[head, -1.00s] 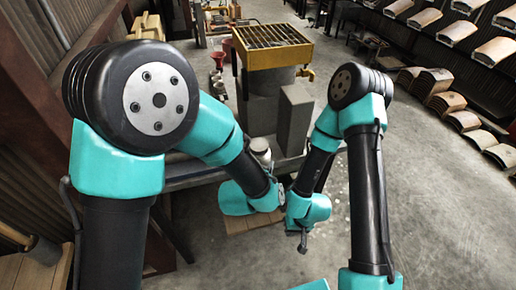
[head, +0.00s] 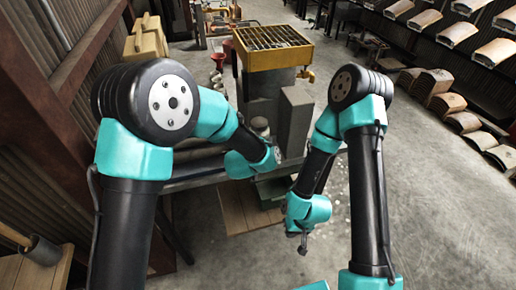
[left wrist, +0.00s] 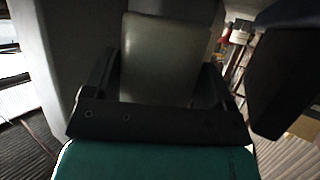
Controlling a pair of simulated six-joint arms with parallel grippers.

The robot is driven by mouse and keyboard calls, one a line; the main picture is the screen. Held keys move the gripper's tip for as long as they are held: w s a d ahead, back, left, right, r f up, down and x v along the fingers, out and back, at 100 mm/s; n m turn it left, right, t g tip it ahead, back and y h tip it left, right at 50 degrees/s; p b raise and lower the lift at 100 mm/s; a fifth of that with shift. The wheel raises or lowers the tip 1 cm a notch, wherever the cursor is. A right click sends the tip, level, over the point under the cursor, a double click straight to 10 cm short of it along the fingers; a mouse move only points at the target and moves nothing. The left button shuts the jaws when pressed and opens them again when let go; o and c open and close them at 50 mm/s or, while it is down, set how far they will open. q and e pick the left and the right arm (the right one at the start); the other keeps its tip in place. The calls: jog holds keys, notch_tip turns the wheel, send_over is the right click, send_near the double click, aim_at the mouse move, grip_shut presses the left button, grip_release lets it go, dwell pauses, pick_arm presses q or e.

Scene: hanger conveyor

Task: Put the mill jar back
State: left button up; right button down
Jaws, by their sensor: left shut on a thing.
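My left gripper (left wrist: 158,72) shows in the left wrist view, its two dark fingers on either side of a pale grey, rounded jar (left wrist: 165,50). It is shut on this mill jar. In the head view, the pale jar (head: 260,124) shows just beyond my left forearm, beside a tall grey block. My forearm hides its lower part and the left gripper's fingers, so I cannot tell whether it touches a support. My right gripper (head: 302,245) hangs low at centre right, apart from the jar, pointing down; its jaw gap is too small to read.
The tall grey block (head: 294,122) stands close right of the jar. A wooden slatted platform (head: 240,212) lies below my left arm.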

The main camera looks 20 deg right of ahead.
pick_arm(q)
jog(key=shift+f, duration=1.7)
jog(key=shift+f, duration=0.1)
jog(key=o, duration=1.3)
jog(key=shift+f, duration=0.1)
jog(key=shift+c, duration=0.2)
jog(key=shift+s+r, duration=0.15)
jog(key=shift+r, duration=0.05)
jog(key=v, duration=1.1)
jog(key=shift+s+a+r, duration=0.15)
jog(key=shift+s+a, duration=0.1)
jog(key=shift+s, duration=0.05)
